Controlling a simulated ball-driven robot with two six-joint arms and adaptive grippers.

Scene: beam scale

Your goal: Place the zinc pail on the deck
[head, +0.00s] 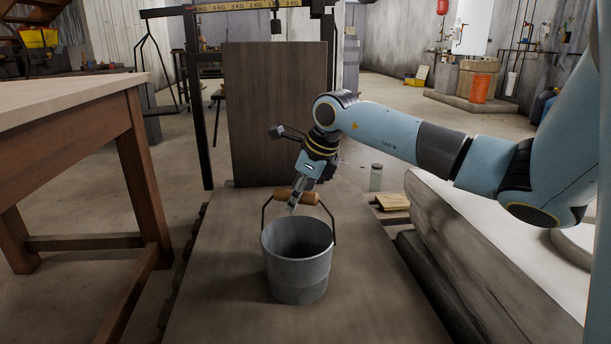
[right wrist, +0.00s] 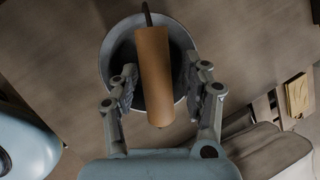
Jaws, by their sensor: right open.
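The zinc pail (head: 298,275) stands upright on the wooden deck (head: 215,290), its wire bail raised with a wooden grip (head: 297,197) at the top. In the right wrist view the wooden grip (right wrist: 154,75) lies between the two fingers, with the pail's rim (right wrist: 107,60) below it. My right gripper (head: 293,205) is open at the wooden grip, one finger on each side of it. In the right wrist view a gap shows between the left finger and the grip; contact on the right side is hard to tell. My left gripper is not in view.
A dark upright board (head: 278,110) stands at the deck's far end, under the scale beam (head: 235,6). A wooden table (head: 70,100) is at the left. A pale stone slab (head: 475,235) lies along the right. A small jar (head: 376,178) stands beyond the deck's right side.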

